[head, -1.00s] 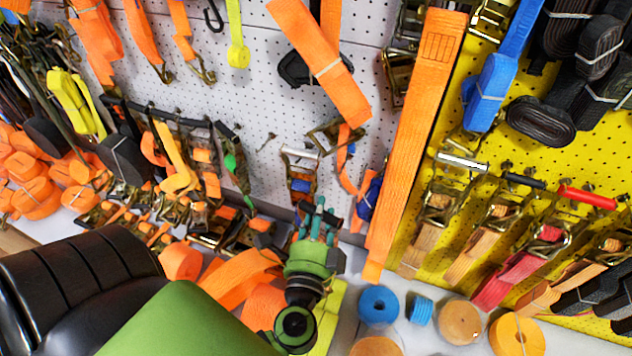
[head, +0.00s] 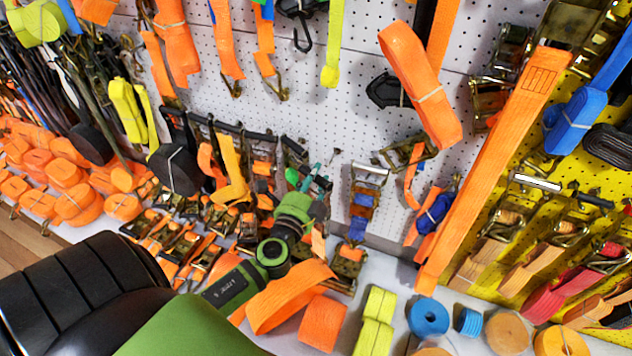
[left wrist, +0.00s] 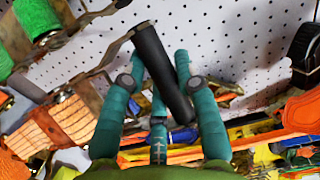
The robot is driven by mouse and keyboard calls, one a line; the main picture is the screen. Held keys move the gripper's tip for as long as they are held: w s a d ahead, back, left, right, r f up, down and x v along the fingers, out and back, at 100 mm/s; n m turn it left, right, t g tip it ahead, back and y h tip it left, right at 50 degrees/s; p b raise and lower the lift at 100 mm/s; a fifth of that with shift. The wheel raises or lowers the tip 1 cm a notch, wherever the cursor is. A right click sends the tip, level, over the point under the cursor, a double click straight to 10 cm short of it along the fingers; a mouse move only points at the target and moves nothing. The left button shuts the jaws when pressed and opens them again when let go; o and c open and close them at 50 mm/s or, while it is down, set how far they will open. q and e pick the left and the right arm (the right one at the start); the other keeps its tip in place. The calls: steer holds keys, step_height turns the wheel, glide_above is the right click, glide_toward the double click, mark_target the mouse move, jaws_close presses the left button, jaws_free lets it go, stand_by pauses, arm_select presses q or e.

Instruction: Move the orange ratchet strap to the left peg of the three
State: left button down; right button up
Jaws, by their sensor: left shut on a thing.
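My left gripper (head: 312,182) has its teal fingers beside the hanging ratchets, low on the white pegboard. In the left wrist view its fingers (left wrist: 160,90) are closed around a black handle (left wrist: 158,70). A brass ratchet frame joins that handle, with orange webbing (left wrist: 52,125) at its left; I take this as the orange ratchet strap. In the head view the gripper partly hides it. To the right, a small bare peg (head: 336,153) sticks out, then a silver-handled ratchet with blue webbing (head: 362,208), then a ratchet with orange webbing (head: 412,175). My right gripper is not in view.
Crowded ratchets hang left of the gripper, near a green-webbed one (head: 291,175). An orange strap roll (head: 290,297) and yellow rolls (head: 375,320) lie on the shelf below. A long orange strap (head: 490,165) hangs at the right. Bare pegboard lies above the peg.

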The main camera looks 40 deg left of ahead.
arm_select(q)
steer(key=shift+x, duration=0.9)
steer(key=shift+d+x, duration=0.15)
steer(key=shift+x, duration=1.55)
steer(key=shift+d+x, duration=0.15)
steer(key=shift+x, duration=1.55)
steer(key=shift+w+a+f+b, duration=0.15)
steer(key=shift+w+f+b, duration=0.35)
steer(key=shift+f+b, duration=0.3)
steer(key=shift+w, duration=0.15)
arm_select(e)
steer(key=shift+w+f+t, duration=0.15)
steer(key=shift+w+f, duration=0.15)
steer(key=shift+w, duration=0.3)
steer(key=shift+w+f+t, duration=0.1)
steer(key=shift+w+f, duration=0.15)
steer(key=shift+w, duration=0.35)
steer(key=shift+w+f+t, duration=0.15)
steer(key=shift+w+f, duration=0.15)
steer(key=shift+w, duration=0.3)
arm_select(q)
steer(key=shift+f, duration=0.1)
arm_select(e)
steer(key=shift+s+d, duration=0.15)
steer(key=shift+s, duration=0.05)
